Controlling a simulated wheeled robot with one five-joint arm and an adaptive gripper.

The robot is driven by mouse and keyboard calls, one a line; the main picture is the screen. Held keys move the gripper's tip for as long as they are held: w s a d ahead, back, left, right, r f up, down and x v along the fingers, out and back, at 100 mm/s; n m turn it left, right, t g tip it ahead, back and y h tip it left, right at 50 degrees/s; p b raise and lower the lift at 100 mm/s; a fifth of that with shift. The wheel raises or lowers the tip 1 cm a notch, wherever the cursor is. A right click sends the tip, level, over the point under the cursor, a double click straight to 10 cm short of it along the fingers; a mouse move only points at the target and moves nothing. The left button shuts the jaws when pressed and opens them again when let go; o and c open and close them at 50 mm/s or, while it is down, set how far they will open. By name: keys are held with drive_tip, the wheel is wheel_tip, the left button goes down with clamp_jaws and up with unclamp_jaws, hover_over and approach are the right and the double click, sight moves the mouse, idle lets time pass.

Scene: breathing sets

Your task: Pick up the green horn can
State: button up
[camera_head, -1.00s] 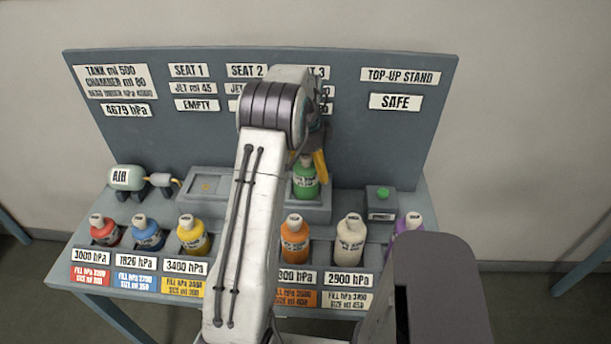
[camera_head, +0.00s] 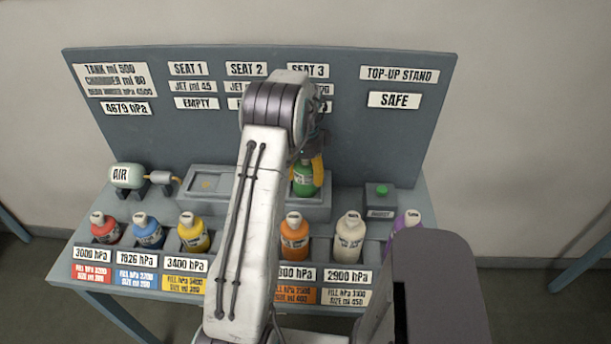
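The green horn can (camera_head: 303,181) stands upright in the Seat 3 area, on the right part of the grey seat block. My gripper (camera_head: 306,172) is over its top from above. A yellow finger lies along the can's upper right side and covers part of it. The can's cap and neck are hidden by the gripper. The other finger is mostly hidden by my arm, so I cannot tell whether the fingers are closed on the can.
Red (camera_head: 105,229), blue (camera_head: 147,234), yellow (camera_head: 193,234), orange (camera_head: 294,238), cream (camera_head: 349,237) and purple (camera_head: 403,232) cans stand along the front row. A box with a green button (camera_head: 381,200) is right of the seat block. The air tank (camera_head: 127,177) is at left. The backboard (camera_head: 400,140) rises behind.

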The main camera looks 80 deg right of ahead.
drive_tip(key=c, duration=0.6)
drive_tip(key=shift+d+r, duration=0.1)
drive_tip(key=shift+r, duration=0.05)
